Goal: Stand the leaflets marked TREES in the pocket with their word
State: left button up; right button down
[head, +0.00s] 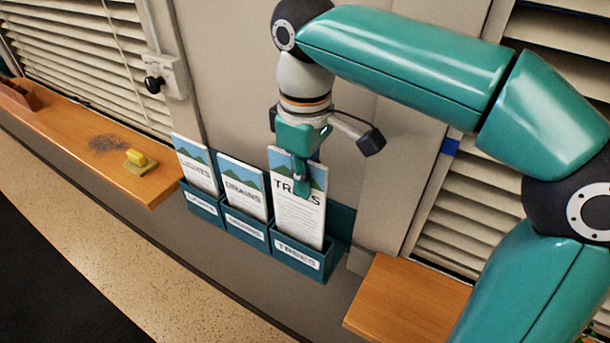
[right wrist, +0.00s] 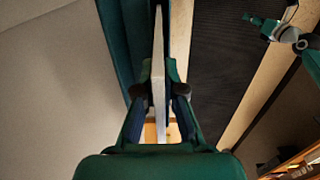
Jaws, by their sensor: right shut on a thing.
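The leaflets marked TREES (head: 297,222) are a white stack with a green and blue picture at the top. They stand upright with their lower end behind the front of the teal pocket labelled TREES (head: 297,258), the right one of three. Whether they touch the pocket floor is hidden. My right gripper (head: 301,186) is shut on their upper part from above, covering some of the word. In the right wrist view the stack shows edge-on (right wrist: 158,65) between the fingers. A teal gripper (right wrist: 262,24), seemingly my left one, shows small at the upper right there; its fingers are unclear.
Leaflets marked DRAINS (head: 243,190) and LIGHTS (head: 196,165) stand in the pockets to the left. A wooden sill (head: 75,130) with a yellow object (head: 138,160) lies further left. Another wooden ledge (head: 405,305) is close at the right.

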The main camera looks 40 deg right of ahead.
jog(key=shift+f+b, duration=1.9)
jog(key=shift+f, duration=0.6)
jog(key=c, duration=1.2)
grip_release()
notch_tip(320, 180, up, 7)
jog(key=shift+r, duration=0.15)
